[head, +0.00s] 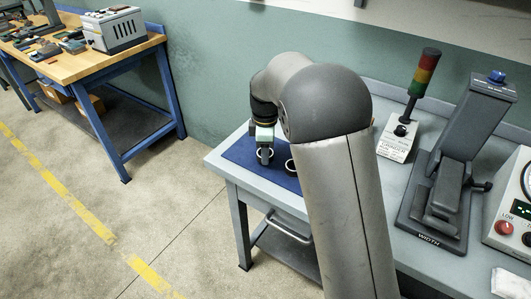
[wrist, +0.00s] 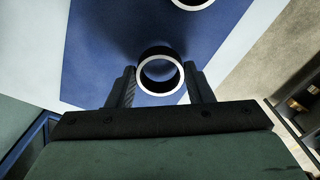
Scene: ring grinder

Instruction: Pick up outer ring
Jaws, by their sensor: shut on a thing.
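The outer ring (wrist: 146,88) is a short, hollow cylinder with a bright metal rim and dark walls. In the wrist view it sits between the two fingers of my gripper (wrist: 161,82), which is shut on it from both sides. In the head view my gripper (head: 265,157) is low over the blue mat, with the pale ring partly hidden by a finger. I cannot tell whether the ring still touches the mat. A second ring (head: 289,166) lies on the mat to the right, partly hidden by my arm; it also shows at the top edge of the wrist view (wrist: 193,5).
The blue mat (head: 236,150) lies on a grey workbench (head: 216,163). To the right stand a signal tower on a white box (head: 397,146), a dark grey machine (head: 450,170) and a gauge box with buttons (head: 511,215). A wooden-topped bench (head: 92,65) is far left.

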